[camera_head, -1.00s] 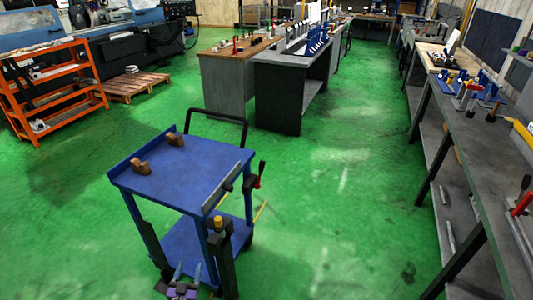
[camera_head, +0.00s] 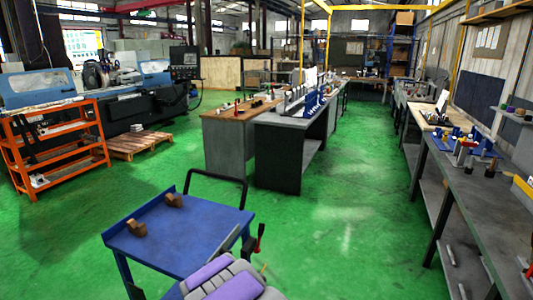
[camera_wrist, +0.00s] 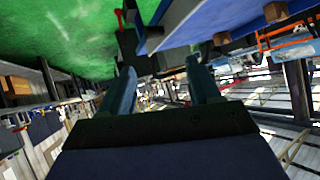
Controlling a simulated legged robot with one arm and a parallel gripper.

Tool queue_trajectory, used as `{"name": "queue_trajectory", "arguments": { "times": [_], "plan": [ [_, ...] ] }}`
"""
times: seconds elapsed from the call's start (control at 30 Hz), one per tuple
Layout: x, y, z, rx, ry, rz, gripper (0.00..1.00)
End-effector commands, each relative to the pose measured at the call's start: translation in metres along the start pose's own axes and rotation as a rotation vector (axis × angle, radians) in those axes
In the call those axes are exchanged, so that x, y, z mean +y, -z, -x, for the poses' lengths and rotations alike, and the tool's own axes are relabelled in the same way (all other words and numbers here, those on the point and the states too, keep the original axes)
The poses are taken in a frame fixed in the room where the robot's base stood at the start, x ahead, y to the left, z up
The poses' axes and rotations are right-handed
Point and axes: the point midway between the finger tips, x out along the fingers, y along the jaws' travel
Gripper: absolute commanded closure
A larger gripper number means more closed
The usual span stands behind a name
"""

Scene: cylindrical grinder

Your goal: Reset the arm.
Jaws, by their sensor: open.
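My gripper (camera_wrist: 161,66) shows in the wrist view with its two fingers apart and nothing between them. The wrist picture is upside down. In the head view, part of my grey and purple arm shows at the bottom edge, in front of the blue cart (camera_head: 185,245). The fingers cannot be made out there. The cart top also shows in the wrist view (camera_wrist: 215,18), beyond the fingers.
Two brown blocks (camera_head: 136,229) (camera_head: 174,200) sit on the cart's left side. An orange shelf (camera_head: 60,150) and pallet (camera_head: 137,144) stand left. A workbench (camera_head: 278,150) stands behind the cart; a long bench (camera_head: 465,195) runs along the right. Green floor (camera_head: 345,225) lies open between.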

Motion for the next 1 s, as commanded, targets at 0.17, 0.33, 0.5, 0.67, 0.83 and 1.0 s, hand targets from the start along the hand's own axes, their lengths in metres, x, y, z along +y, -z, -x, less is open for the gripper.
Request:
{"name": "queue_trajectory", "arguments": {
  "times": [0.17,0.33,0.5,0.67,0.83,1.0],
  "plan": [
    [0.040,0.019,0.047,-0.132,-0.005,-0.008,0.38],
    [0.077,0.018,0.100,-0.275,-0.014,-0.012,0.38],
    [0.111,0.008,0.161,-0.417,-0.024,-0.016,0.38],
    [0.141,-0.008,0.225,-0.550,-0.036,-0.018,0.38],
    [0.170,-0.035,0.297,-0.697,-0.057,-0.019,0.38],
    [0.195,-0.067,0.373,-0.843,-0.083,-0.018,0.38]
  ]
}}
